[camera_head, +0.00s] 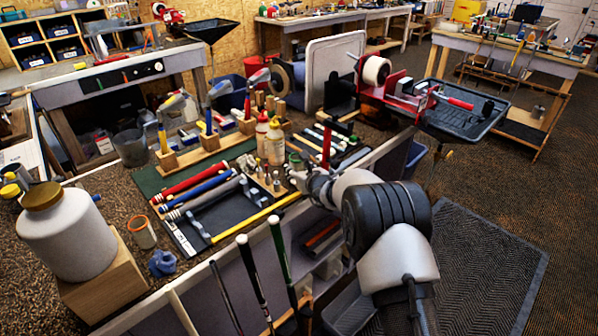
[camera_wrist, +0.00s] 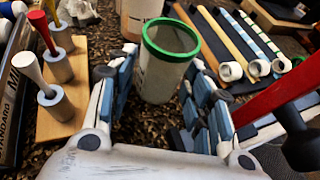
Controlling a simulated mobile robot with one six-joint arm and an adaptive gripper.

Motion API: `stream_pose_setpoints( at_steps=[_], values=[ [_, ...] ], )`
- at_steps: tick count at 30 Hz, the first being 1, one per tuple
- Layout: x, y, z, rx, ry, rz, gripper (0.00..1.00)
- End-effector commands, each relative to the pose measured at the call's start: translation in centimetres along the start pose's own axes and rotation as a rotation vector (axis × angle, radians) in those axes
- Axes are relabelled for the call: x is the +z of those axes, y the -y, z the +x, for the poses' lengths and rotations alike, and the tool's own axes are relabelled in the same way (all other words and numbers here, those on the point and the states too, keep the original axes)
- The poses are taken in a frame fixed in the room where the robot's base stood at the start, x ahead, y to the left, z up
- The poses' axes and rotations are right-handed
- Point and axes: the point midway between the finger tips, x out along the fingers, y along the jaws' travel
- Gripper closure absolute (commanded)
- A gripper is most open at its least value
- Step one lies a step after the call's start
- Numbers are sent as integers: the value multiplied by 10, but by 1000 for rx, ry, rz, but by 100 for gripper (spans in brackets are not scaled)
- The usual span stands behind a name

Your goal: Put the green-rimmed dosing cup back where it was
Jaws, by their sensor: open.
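The dosing cup with the green rim (camera_wrist: 165,72) is a translucent grey cup, upright on the speckled bench top in the wrist view. My gripper (camera_wrist: 163,82) is open, with one blue-padded finger on each side of the cup. The cup stands between the fingers, towards their tips; I cannot tell whether either pad touches it. In the head view my gripper (camera_head: 300,178) is low over the bench behind the grip tray, and the cup (camera_head: 296,160) shows only small beside it.
A wooden block with coloured-handled tools (camera_wrist: 62,95) is to the left in the wrist view. Rolled grips (camera_wrist: 230,70) and a red bar (camera_wrist: 275,97) are to the right. An orange-rimmed cup (camera_head: 141,236) stands far left.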

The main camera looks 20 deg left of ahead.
Motion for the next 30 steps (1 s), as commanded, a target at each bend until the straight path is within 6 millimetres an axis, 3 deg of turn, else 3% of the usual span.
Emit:
stream_pose_setpoints(
  at_steps=[8, 24, 30],
  values=[
    [4, 0, -6, 0, 1, -1, 53],
    [4, 0, -100, 0, -1, 1, 53],
    [3, 0, -118, 0, 1, 1, 53]
  ],
)
